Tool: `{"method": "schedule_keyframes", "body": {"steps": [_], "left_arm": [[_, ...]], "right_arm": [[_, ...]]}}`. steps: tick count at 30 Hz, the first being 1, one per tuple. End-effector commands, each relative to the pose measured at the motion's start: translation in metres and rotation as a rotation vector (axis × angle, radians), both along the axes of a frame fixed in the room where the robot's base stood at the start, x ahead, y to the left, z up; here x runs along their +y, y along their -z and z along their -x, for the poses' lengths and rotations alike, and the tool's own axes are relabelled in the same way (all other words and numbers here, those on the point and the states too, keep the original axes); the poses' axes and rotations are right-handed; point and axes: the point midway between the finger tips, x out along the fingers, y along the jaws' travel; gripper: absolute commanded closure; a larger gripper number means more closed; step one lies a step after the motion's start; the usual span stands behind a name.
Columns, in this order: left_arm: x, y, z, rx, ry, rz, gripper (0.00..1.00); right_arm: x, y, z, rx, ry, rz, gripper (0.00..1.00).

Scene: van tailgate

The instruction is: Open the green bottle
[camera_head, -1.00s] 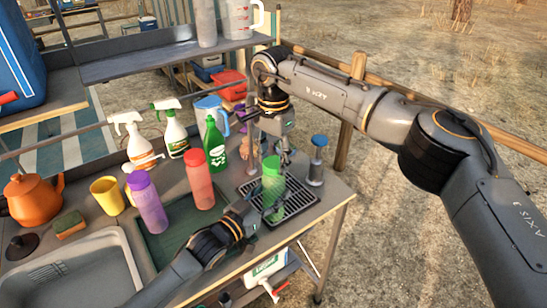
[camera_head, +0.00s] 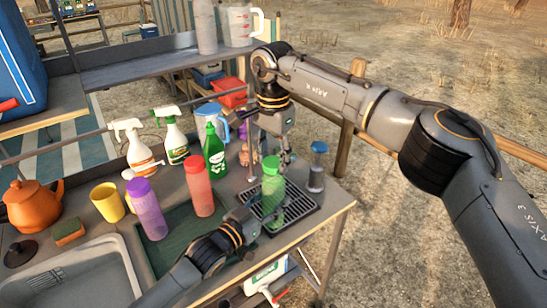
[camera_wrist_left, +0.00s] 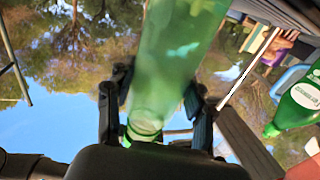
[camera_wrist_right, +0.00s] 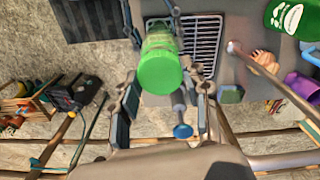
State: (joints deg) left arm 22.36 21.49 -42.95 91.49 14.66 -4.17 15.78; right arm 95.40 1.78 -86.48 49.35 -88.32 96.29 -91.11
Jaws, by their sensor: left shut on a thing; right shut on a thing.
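The translucent green bottle (camera_head: 271,203) stands upright above the drain grate near the counter's right end. Its green cap (camera_head: 272,165) is at the top, seen from above in the right wrist view (camera_wrist_right: 160,72). My left gripper (camera_head: 262,221) is shut on the lower part of the bottle; the bottle's green body (camera_wrist_left: 170,65) rises between its fingers in the left wrist view. My right gripper (camera_head: 277,166) comes down from above and is shut on the cap, with a finger on either side of it. The exact finger contact is partly hidden.
A green detergent bottle (camera_head: 213,150), a red bottle (camera_head: 199,185) and a purple bottle (camera_head: 147,210) stand to the left. The grate (camera_head: 302,205) lies below, near the counter edge.

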Motion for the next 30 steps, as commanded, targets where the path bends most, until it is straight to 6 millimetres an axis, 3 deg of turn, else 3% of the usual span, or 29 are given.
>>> {"method": "schedule_keyframes", "body": {"steps": [10,17,18,21,30], "left_arm": [[0.000,0.000,0.000,0.001,0.000,-0.001,1.00],[0.000,0.000,0.000,0.000,0.000,0.000,1.00],[0.000,0.000,0.000,0.000,0.000,0.000,0.43],[0.000,0.000,0.000,0.000,0.000,0.000,0.23],[0.000,0.000,0.000,0.000,0.000,0.000,0.21]], "right_arm": [[0.001,-0.036,0.000,-0.001,-0.001,-0.002,0.92],[0.000,-0.040,0.000,0.000,-0.001,0.000,0.92],[0.000,-0.040,0.000,0.000,-0.001,0.000,0.92],[0.000,-0.040,0.000,0.000,-0.001,0.000,0.92],[0.000,-0.039,0.000,0.000,0.000,0.000,0.92]]}}
